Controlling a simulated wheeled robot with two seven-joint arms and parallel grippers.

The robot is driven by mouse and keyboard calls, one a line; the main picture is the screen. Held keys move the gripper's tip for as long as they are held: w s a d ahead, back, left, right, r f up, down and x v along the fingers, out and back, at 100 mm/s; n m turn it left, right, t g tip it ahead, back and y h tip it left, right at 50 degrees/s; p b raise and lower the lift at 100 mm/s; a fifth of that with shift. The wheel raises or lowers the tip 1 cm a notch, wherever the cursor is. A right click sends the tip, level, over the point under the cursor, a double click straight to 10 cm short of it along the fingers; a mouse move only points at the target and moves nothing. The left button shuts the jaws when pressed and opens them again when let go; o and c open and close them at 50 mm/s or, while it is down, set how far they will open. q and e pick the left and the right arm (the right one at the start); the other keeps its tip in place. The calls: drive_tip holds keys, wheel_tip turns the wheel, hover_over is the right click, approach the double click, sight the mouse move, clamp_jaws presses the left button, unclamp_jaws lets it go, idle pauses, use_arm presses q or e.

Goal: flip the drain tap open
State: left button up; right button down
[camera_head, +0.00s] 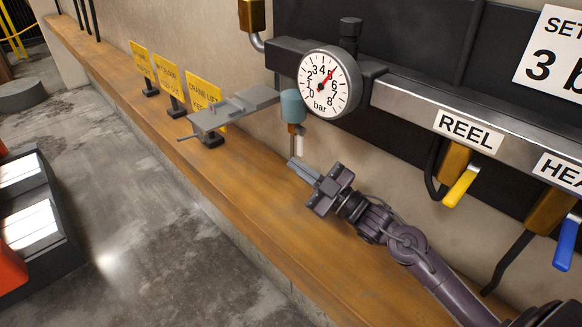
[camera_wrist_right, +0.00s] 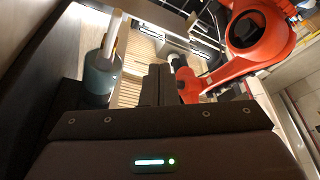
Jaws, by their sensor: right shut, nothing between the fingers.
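The drain tap (camera_head: 298,130) hangs under a teal cylinder (camera_head: 293,105), just below and left of the round pressure gauge (camera_head: 328,82). It has a small brass body and a pale lever (camera_head: 300,146) that points down. My right gripper (camera_head: 299,167) is shut and empty, with its fingertips just below the lever; I cannot tell if they touch it. In the right wrist view the teal cylinder (camera_wrist_right: 100,76) and the pale lever (camera_wrist_right: 121,36) stand left of the shut fingers (camera_wrist_right: 156,85). My left gripper is not in view.
A wooden ledge (camera_head: 225,185) runs along the wall below. A grey flat plate (camera_head: 235,108) juts out left of the tap, near several yellow signs (camera_head: 204,95). Yellow (camera_head: 461,187) and blue (camera_head: 567,243) handles hang at the right. An orange robot arm (camera_wrist_right: 258,35) shows in the wrist view.

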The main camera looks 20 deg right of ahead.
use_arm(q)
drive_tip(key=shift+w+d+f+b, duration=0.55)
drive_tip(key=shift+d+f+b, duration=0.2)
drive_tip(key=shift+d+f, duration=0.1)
use_arm(e)
drive_tip(key=s+d, duration=0.4)
drive_tip(key=d, duration=0.1)
drive_tip(key=shift+s+d+f, duration=0.15)
drive_tip(key=shift+s+f, duration=0.1)
drive_tip(key=shift+s, duration=0.15)
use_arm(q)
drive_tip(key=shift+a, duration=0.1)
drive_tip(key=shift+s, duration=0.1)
